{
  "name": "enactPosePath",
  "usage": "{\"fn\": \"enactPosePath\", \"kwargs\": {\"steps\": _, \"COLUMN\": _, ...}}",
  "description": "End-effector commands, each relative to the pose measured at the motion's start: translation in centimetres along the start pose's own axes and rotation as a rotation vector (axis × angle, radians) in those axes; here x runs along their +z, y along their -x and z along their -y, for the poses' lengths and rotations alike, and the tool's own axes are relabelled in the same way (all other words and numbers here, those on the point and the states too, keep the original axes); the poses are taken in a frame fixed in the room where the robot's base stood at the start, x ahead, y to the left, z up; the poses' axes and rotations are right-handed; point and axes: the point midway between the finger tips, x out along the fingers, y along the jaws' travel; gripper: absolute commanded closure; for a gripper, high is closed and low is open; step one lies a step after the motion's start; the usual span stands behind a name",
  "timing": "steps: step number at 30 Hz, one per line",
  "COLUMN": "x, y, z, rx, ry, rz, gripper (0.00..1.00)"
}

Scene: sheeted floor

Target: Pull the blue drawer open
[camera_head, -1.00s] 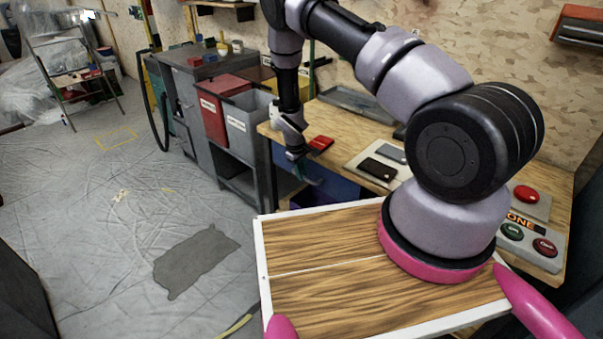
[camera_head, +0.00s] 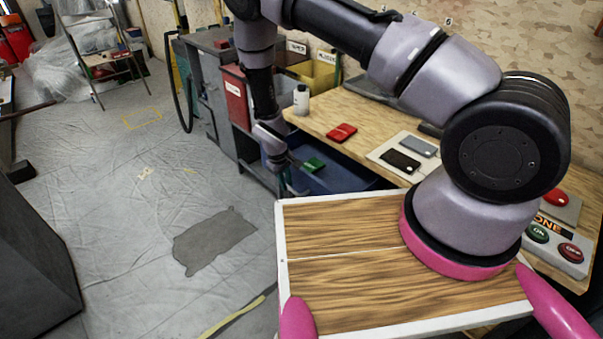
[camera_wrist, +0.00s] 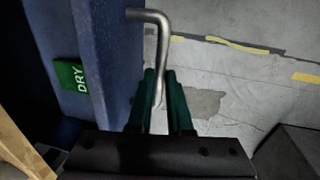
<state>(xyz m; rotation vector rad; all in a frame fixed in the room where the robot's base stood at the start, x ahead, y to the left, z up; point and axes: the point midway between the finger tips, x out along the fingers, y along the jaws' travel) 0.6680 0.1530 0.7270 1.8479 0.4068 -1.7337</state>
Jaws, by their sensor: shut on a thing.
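In the head view my gripper (camera_head: 283,182) is at the drawer's left front end, and the handle is hidden there. In the wrist view the green item (camera_wrist: 70,75) reads DRY.
The workbench (camera_head: 325,113) holds a red item (camera_head: 341,132), a white bottle (camera_head: 301,99), and switch plates (camera_head: 404,156). A grey bin unit with a red bin (camera_head: 236,98) stands left of the drawer. The sheeted floor (camera_head: 150,230) before the drawer is clear.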

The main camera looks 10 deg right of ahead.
Motion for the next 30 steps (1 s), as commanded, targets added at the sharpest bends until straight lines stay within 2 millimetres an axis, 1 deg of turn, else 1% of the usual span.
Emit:
{"fn": "enactPosePath", "kwargs": {"steps": 1, "x": 0.0, "y": 0.3, "z": 1.2, "rx": 0.000, "ry": 0.002, "rz": 0.000, "gripper": 1.00}}
{"fn": "enactPosePath", "kwargs": {"steps": 3, "x": 0.0, "y": 0.5, "z": 2.4, "rx": 0.000, "ry": 0.003, "rz": 0.000, "gripper": 1.00}}
{"fn": "enactPosePath", "kwargs": {"steps": 9, "x": 0.0, "y": 1.0, "z": 4.8, "rx": 0.000, "ry": 0.002, "rz": -0.001, "gripper": 1.00}}
{"fn": "enactPosePath", "kwargs": {"steps": 15, "x": 0.0, "y": 1.2, "z": 5.8, "rx": 0.000, "ry": -0.002, "rz": 0.000, "gripper": 1.00}}
{"fn": "enactPosePath", "kwargs": {"steps": 26, "x": -0.1, "y": 1.2, "z": 5.9, "rx": 0.000, "ry": -0.002, "rz": 0.000, "gripper": 1.00}}
{"fn": "enactPosePath", "kwargs": {"steps": 27, "x": -0.1, "y": 1.2, "z": 5.9, "rx": 0.000, "ry": -0.002, "rz": 0.000, "gripper": 0.79}}
{"fn": "enactPosePath", "kwargs": {"steps": 29, "x": -0.1, "y": 1.2, "z": 5.9, "rx": 0.000, "ry": -0.002, "rz": 0.000, "gripper": 0.56}}
{"fn": "enactPosePath", "kwargs": {"steps": 30, "x": -0.1, "y": 1.2, "z": 5.9, "rx": 0.000, "ry": -0.002, "rz": 0.000, "gripper": 0.53}}
